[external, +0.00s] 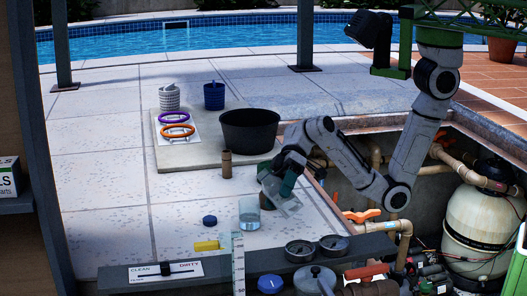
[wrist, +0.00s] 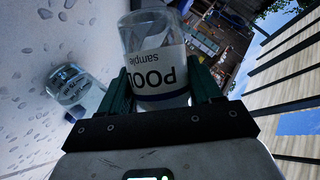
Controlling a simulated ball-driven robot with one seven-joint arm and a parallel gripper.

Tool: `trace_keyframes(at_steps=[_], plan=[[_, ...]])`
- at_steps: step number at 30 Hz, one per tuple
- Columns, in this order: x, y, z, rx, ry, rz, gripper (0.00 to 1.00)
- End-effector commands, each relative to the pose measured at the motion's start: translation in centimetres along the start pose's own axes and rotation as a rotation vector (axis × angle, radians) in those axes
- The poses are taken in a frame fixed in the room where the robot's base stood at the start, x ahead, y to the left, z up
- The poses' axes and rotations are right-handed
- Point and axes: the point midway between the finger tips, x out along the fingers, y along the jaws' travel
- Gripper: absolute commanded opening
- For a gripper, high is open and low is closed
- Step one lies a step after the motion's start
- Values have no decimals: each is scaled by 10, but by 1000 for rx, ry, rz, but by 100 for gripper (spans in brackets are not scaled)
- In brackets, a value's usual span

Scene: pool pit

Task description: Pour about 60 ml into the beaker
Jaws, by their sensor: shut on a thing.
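My gripper (external: 284,186) is shut on a clear sample bottle (external: 286,203), which is tilted. In the wrist view the bottle (wrist: 157,62) sits between the two green fingers (wrist: 160,92), and its white label reads "POOL sample". The clear beaker (external: 249,213) stands upright on the paving, just left of and below the bottle in the external view. Its lower part looks bluish, but I cannot read a liquid level. The beaker (wrist: 75,85) also shows left of the bottle in the wrist view. No stream of liquid can be made out.
A blue cap (external: 209,220) and a yellow block (external: 207,246) lie left of the beaker. A graduated strip (external: 238,265) stands in front. A brown cylinder (external: 227,164) and a black bucket (external: 250,131) are behind. The open equipment pit with pipes (external: 403,226) lies right.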

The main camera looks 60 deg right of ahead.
Motion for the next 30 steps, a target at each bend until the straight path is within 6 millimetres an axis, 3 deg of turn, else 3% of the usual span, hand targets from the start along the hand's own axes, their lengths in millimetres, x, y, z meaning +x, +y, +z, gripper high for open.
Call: trace_keyframes(at_steps=[1, 6, 16, 24, 30], plan=[[-4, -6, -6, -25, 8, 10, 29], [6, 13, 7, -165, 48, 69, 29], [20, 24, 31, -415, 119, 171, 29], [21, 20, 36, -642, 183, 267, 29], [21, 18, 37, -715, 203, 298, 29]])
